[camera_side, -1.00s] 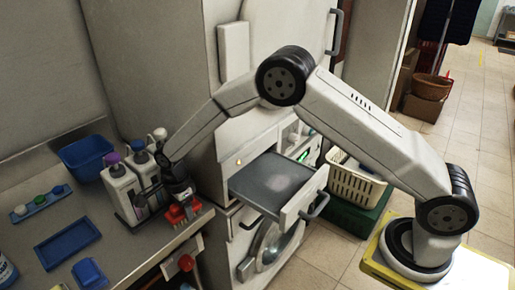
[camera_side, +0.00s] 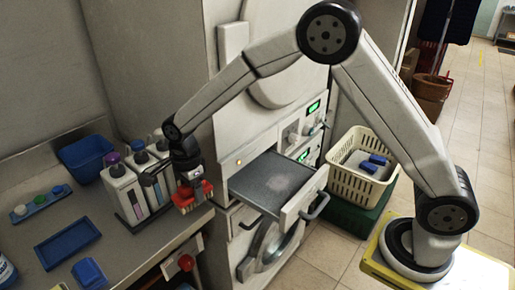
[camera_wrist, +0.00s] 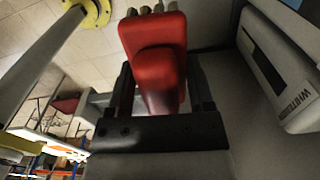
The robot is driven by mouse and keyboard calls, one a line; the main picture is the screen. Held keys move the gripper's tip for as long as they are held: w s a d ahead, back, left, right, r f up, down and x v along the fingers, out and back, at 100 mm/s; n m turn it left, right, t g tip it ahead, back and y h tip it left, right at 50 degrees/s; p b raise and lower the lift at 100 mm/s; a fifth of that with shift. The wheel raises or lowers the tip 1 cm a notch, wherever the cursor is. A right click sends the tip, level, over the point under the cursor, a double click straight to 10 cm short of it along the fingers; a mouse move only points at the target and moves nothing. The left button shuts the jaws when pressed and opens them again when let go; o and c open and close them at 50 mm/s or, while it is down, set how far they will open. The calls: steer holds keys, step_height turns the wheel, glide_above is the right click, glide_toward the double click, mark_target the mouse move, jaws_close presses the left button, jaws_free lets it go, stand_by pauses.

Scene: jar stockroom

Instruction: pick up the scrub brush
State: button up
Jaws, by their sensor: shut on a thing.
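The scrub brush (camera_side: 194,196) is red and hangs below my gripper (camera_side: 189,174) at the counter's right end in the side view, a little above the surface. In the wrist view the red brush (camera_wrist: 153,50) fills the space between the two dark fingers of my gripper (camera_wrist: 162,92), with pale bristle-like ends at its top edge. My gripper is shut on the brush. The fingers hide part of its sides.
White bottles (camera_side: 124,190) stand in a rack just left of the brush. A blue tray (camera_side: 67,243) and a blue bin (camera_side: 86,158) are farther left. An open grey drawer (camera_side: 270,182) juts out at right, with a cream basket (camera_side: 350,180) beyond it.

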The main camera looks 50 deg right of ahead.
steer(key=s+d+r, duration=0.2)
steer(key=s+r, duration=0.2)
steer(key=s, duration=0.5)
steer(key=shift+r, duration=0.25)
steer(key=shift+s, duration=0.1)
steer(key=o, duration=0.6)
steer(key=c, duration=0.4)
steer(key=shift+o, duration=0.2)
steer(key=shift+d, duration=0.1)
steer(key=shift+d, duration=0.1)
